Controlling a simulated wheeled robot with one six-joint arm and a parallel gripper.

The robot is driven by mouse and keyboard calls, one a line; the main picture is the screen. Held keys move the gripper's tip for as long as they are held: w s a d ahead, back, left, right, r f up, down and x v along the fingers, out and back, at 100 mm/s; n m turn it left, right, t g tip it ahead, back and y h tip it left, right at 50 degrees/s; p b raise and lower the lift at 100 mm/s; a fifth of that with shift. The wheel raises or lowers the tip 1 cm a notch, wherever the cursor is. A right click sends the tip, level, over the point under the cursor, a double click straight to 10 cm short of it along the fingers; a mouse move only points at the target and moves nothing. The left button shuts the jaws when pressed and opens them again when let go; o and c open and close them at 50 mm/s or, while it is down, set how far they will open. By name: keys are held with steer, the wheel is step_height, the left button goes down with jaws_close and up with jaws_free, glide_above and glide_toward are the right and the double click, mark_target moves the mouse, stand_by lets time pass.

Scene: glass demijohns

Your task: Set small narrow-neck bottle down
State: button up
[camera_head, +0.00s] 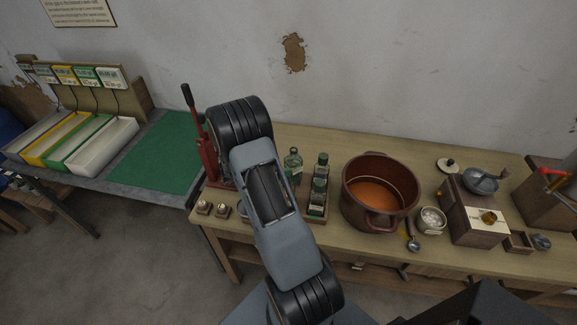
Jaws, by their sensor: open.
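Several small green narrow-neck bottles stand upright on the wooden workbench (270,142), just right of my arm. One bottle (293,161) stands at the back, partly covered by my arm. A second bottle (321,165), a third bottle (318,190) and at least one more in front stand in a row in a small wooden tray (318,221). I cannot tell which one the task means. My arm reaches up across the middle of the picture. My gripper does not show; it is hidden behind the arm.
A brown pot (360,207) stands right of the tray. A wooden grinder (470,215), a white bowl (431,220) and a scoop (412,240) are farther right. A red lever press (206,155) stands left of my arm. A green mat (158,155) lies on the left table.

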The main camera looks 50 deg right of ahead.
steer(key=s+a+r+m+t+y, duration=0.2)
steer(key=s+a+r+m+y, duration=0.1)
steer(key=a, duration=0.6)
steer(key=s+a+r+m+t+y, duration=0.3)
steer(key=s+a+r+m+y, duration=0.1)
steer(key=a+r+m, duration=0.3)
steer(key=s+a+r+m+t+y, duration=0.2)
steer(key=s+a+r+m+y, duration=0.2)
steer(key=a+r, duration=0.4)
steer(key=a+m+y, duration=0.1)
steer(key=a+y, duration=0.1)
steer(key=a, duration=0.2)
steer(key=shift+s+a+r+t+b, duration=0.15)
steer(key=shift+a+r+t+b, duration=0.05)
steer(key=shift+a+t+b, duration=0.15)
